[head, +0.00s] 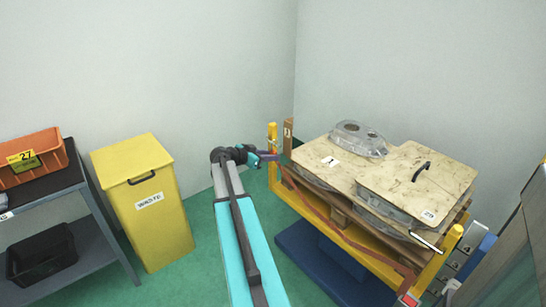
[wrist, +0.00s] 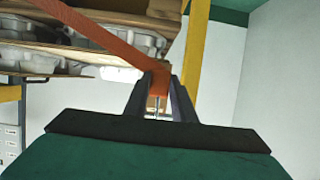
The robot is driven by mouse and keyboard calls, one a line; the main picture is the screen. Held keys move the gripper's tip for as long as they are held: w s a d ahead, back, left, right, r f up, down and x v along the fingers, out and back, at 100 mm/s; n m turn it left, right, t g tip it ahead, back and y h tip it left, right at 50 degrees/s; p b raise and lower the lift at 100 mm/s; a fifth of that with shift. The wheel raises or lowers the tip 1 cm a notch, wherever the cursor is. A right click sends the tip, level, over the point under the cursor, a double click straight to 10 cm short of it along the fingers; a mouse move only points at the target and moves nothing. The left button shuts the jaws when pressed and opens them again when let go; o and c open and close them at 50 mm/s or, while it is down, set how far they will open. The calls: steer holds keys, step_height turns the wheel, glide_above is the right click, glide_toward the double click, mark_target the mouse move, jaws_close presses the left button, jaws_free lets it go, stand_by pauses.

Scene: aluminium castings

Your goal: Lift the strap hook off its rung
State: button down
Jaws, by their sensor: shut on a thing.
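The orange-red strap (head: 345,236) runs along the front of the loaded pallet. In the wrist view the strap (wrist: 95,35) slants down to an orange end piece with a thin metal hook (wrist: 156,103) between my fingers. My gripper (wrist: 160,88) is shut on this strap hook. In the head view my gripper (head: 274,156) is beside the yellow post (head: 272,150) at the pallet's left corner. The yellow post also shows close behind the fingers in the wrist view (wrist: 196,50). The rung cannot be made out, so I cannot tell whether the hook still touches it.
Wooden boards (head: 400,185) and grey castings (head: 358,138) are stacked on the pallet, above a blue base (head: 325,270). A yellow waste bin (head: 150,215) and a shelf (head: 95,235) with an orange crate (head: 30,158) stand left. Green floor lies between bin and pallet.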

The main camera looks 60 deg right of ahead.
steer(key=s+a+b, duration=0.2)
steer(key=s+a, duration=0.1)
steer(key=s, duration=0.5)
steer(key=s+a+r+b, duration=0.1)
steer(key=s+a+b, duration=0.1)
steer(key=s, duration=0.7)
steer(key=shift+s+a, duration=0.25)
steer(key=shift+a, duration=0.15)
steer(key=shift+s+r+p, duration=0.15)
steer(key=shift+s+p, duration=0.05)
steer(key=shift+p, duration=0.45)
steer(key=shift+s+a+p, duration=0.1)
steer(key=shift+s+p, duration=0.1)
steer(key=shift+p, duration=0.6)
steer(key=s+p, duration=0.1)
steer(key=p, duration=0.3)
steer(key=shift+a, duration=0.15)
steer(key=shift+s+p, duration=0.15)
steer(key=shift+p, duration=0.35)
